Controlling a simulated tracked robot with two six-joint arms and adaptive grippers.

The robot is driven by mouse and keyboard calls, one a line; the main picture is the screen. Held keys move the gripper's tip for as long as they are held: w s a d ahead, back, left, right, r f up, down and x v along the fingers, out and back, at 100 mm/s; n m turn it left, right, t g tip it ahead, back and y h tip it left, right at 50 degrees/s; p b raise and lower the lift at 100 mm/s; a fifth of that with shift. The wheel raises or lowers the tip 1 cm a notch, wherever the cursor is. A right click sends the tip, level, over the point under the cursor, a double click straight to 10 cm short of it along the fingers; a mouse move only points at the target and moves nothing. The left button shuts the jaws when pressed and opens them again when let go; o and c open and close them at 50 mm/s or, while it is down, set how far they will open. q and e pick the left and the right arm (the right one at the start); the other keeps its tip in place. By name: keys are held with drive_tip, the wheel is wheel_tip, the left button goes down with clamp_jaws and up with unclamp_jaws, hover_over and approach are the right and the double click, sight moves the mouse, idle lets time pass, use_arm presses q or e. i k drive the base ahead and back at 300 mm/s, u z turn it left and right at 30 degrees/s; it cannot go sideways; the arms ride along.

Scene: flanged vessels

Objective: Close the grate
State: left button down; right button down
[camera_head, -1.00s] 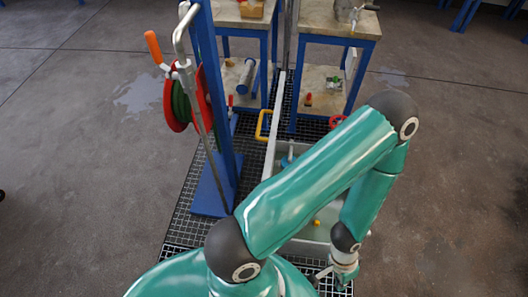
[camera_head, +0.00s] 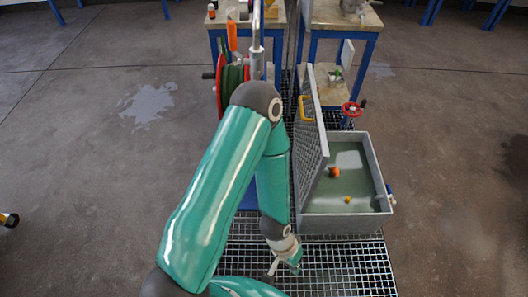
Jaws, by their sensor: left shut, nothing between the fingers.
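The grate (camera_head: 311,140) is a grey mesh panel with a yellow handle (camera_head: 304,109). It stands open, nearly upright and slightly tilted, along the left edge of a grey basin (camera_head: 378,165). The basin is uncovered and holds greenish water with small orange and yellow objects. My left gripper (camera_head: 285,270) is low in the picture, in front and to the left of the basin. It is shut and empty, apart from the grate. My left arm covers part of the floor grating and the reel stand. My right gripper is out of view.
A hose reel (camera_head: 222,92) with a red rim stands behind my arm, left of the grate. Workbenches with blue legs (camera_head: 311,48) stand at the back, and a red valve wheel (camera_head: 351,109) is behind the basin. Open floor lies right and left.

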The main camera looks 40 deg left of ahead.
sight(312, 156)
drive_tip(key=u, duration=1.15)
drive_tip(key=i, duration=1.1)
drive_tip(key=z, duration=0.15)
drive_tip(key=k, duration=0.35)
drive_tip(key=z, duration=0.05)
